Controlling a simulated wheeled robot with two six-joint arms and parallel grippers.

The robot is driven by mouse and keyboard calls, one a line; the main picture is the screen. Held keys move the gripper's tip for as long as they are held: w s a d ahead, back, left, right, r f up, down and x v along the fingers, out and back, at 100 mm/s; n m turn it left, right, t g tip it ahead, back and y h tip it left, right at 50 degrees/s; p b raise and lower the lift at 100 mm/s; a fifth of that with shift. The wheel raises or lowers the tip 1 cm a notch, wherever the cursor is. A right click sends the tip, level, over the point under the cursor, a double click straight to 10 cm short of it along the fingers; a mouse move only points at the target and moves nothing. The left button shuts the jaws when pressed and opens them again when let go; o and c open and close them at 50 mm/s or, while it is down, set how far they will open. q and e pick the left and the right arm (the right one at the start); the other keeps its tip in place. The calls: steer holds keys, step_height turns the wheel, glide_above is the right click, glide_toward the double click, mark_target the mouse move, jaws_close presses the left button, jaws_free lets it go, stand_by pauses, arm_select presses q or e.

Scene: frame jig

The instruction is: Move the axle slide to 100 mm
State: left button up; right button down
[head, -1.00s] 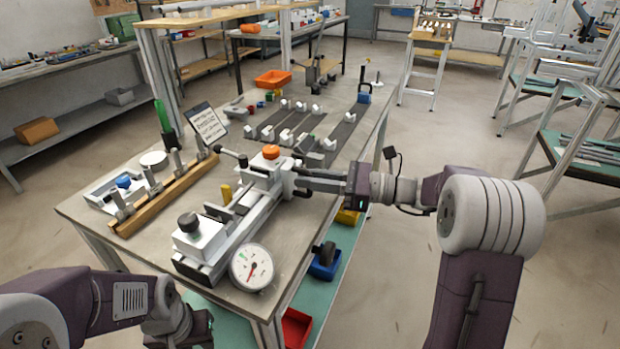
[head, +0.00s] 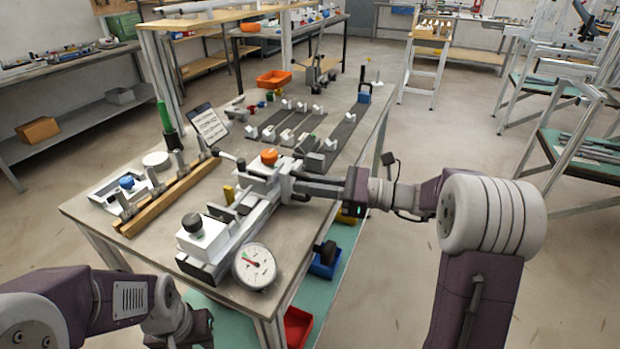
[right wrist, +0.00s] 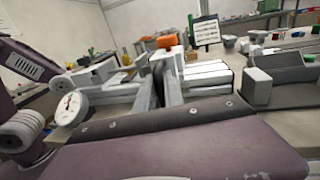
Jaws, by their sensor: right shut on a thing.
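The jig (head: 215,262) is a pale rail fixture lying along the table's near right edge. Its slide (head: 262,172) is a pale block with an orange knob (head: 269,157) on top, near the far end. A black-knobbed block (head: 203,232) stands at the near end beside a round dial (head: 254,265) with a red needle. I cannot read its numbers. My right gripper (head: 287,186) is shut at the slide's right side; its fingers hide what they grip. The fingers (right wrist: 163,85) also show in the right wrist view. My left gripper (head: 198,328) is low at the left, its jaws unclear.
A wooden rail (head: 170,197) with upright pegs lies left of the jig. A tilted card (head: 208,124) and a green-handled tool (head: 166,122) stand behind it. Grey strips with white blocks (head: 317,112) lie beyond the jig. Bare tabletop shows at the near left.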

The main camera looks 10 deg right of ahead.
steer(key=shift+s+a+r, duration=0.2)
steer(key=shift+s+a, duration=0.15)
steer(key=shift+s, duration=0.1)
arm_select(q)
steer(key=shift+s+r, duration=0.15)
arm_select(e)
steer(key=shift+w+d+f, duration=0.1)
steer(key=shift+w, duration=0.05)
steer(key=c, duration=1.6)
jaws_free()
steer(key=shift+o, duration=0.7)
steer(key=shift+s, duration=0.25)
arm_select(q)
steer(key=shift+s+a, duration=0.15)
arm_select(e)
steer(key=shift+w, duration=0.1)
